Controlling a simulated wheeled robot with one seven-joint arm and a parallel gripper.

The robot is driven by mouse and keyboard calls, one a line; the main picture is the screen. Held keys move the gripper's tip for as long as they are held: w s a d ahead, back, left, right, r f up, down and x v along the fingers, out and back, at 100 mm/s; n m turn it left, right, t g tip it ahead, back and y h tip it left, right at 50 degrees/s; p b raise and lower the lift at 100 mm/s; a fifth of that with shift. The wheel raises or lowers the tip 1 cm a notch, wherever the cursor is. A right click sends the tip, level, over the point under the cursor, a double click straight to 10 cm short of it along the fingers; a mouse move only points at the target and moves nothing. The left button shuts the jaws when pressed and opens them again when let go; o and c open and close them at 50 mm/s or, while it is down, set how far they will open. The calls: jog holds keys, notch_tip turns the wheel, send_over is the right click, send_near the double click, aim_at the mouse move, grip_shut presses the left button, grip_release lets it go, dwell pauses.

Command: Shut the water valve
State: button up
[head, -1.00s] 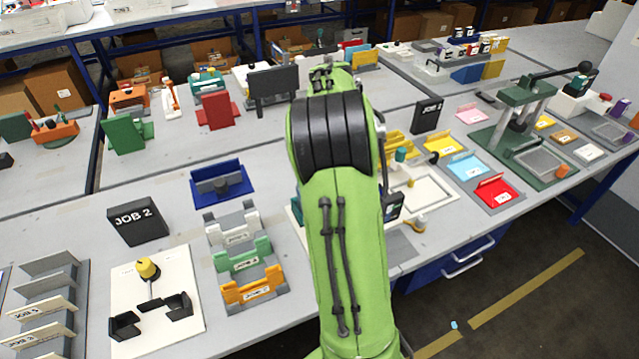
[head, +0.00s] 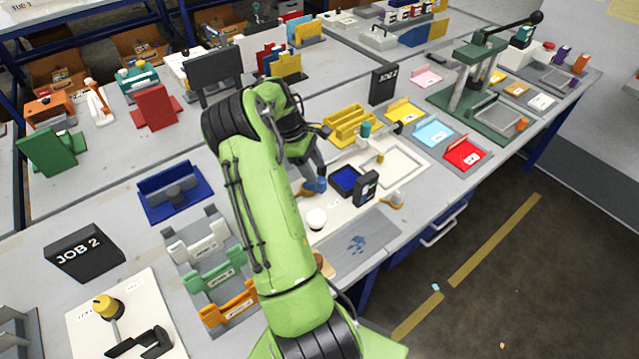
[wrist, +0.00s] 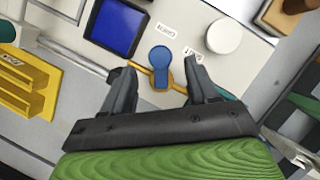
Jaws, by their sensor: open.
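The water valve shows in the wrist view as a blue lever handle (wrist: 160,58) on a brass-coloured pipe fitting, on a pale panel. It also shows in the head view as a small blue handle (head: 318,185), partly covered by my gripper. My gripper (wrist: 158,70) is open, its two dark fingers apart on either side of the handle in the wrist view, with nothing held. In the head view my gripper (head: 312,168) is right over the valve. I cannot tell whether the fingers touch it.
A white round knob (wrist: 224,36) and a blue screen (wrist: 116,27) sit beside the valve, with small labels near it. A yellow rack (wrist: 30,85) is at left. A brass-coloured fitting (head: 393,200) stands near the bench's front edge.

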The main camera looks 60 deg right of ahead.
aim_at(320, 180)
jog(key=x, duration=0.5)
jog(key=shift+s+f+b, duration=0.2)
jog(key=shift+f+b, duration=0.1)
jog(key=shift+b, duration=0.1)
jog(key=c, duration=1)
jog(key=shift+c, duration=0.2)
